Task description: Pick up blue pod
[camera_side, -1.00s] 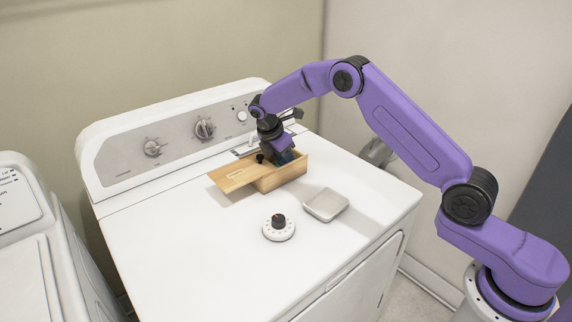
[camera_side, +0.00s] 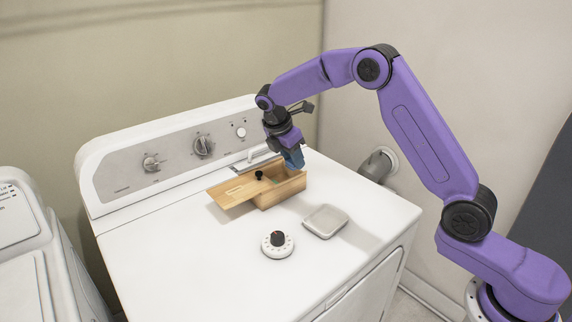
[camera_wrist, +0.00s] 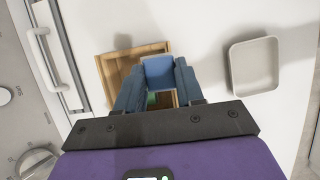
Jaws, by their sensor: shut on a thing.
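My gripper (camera_side: 294,158) is above the right part of an open wooden box (camera_side: 282,196) on the washer top. In the wrist view its two blue fingers (camera_wrist: 158,88) are shut on a blue pod (camera_wrist: 158,72), which shows as a blue square between the tips. The box's wooden wall (camera_wrist: 107,68) is below and behind the pod in that view. A bit of green (camera_wrist: 152,99) shows inside the box, partly hidden by the gripper. In the side view the pod cannot be told apart from the blue fingers.
A wooden lid with a black knob (camera_side: 236,190) lies slid to the left of the box. A shallow grey tray (camera_side: 325,221) and a white dial timer (camera_side: 277,244) stand in front. The washer's control panel (camera_side: 180,150) rises behind. The front left of the top is clear.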

